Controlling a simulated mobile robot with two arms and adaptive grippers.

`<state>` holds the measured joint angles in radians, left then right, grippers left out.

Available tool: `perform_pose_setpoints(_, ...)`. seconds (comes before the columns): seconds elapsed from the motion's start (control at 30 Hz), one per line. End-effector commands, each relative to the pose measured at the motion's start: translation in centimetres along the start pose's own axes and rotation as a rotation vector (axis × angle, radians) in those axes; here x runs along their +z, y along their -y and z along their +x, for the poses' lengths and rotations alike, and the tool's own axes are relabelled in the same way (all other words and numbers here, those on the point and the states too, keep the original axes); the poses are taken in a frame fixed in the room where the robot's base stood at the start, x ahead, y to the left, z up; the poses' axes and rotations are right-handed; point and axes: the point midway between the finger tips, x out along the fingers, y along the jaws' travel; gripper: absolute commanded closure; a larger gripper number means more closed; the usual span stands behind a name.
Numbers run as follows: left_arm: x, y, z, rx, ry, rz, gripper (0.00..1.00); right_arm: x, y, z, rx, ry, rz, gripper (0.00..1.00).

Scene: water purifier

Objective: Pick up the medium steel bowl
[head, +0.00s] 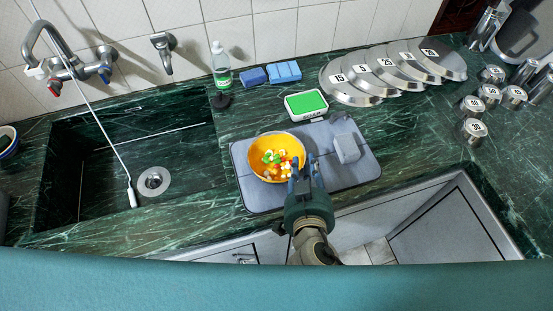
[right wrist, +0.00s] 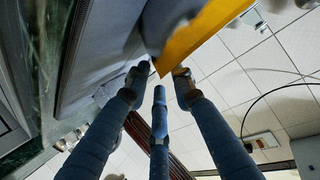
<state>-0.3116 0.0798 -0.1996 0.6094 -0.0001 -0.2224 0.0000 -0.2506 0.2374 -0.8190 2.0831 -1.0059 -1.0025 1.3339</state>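No plain steel bowl stands out in view. A round bowl (head: 256,146) with a yellow-orange inside holds colourful chopped food on the grey mat (head: 255,201). Its yellow edge also shows in the right wrist view (right wrist: 200,35). My right gripper (head: 304,166) is at the bowl's right rim, pointing away from the counter's front. Its slim blue fingers (right wrist: 160,80) are spread apart, with the bowl's edge close to the tips. I cannot tell whether they touch it. My left gripper is not in view.
A grey block (head: 346,149) lies on the mat right of my gripper. Numbered steel canisters (head: 472,131) stand right. The sink (head: 90,165) is left.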

Motion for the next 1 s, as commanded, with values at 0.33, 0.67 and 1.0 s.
perform_pose_setpoints(0.33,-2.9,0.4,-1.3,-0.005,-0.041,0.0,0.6,0.3,0.2,3.4,-0.001,0.001,-0.002,0.76)
perform_pose_setpoints(0.67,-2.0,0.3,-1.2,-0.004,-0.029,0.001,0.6,0.4,0.2,3.3,-0.001,0.002,-0.001,1.0)
perform_pose_setpoints(1.0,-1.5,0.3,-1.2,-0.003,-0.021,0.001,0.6,0.3,0.3,3.3,-0.001,0.0,0.0,1.0)
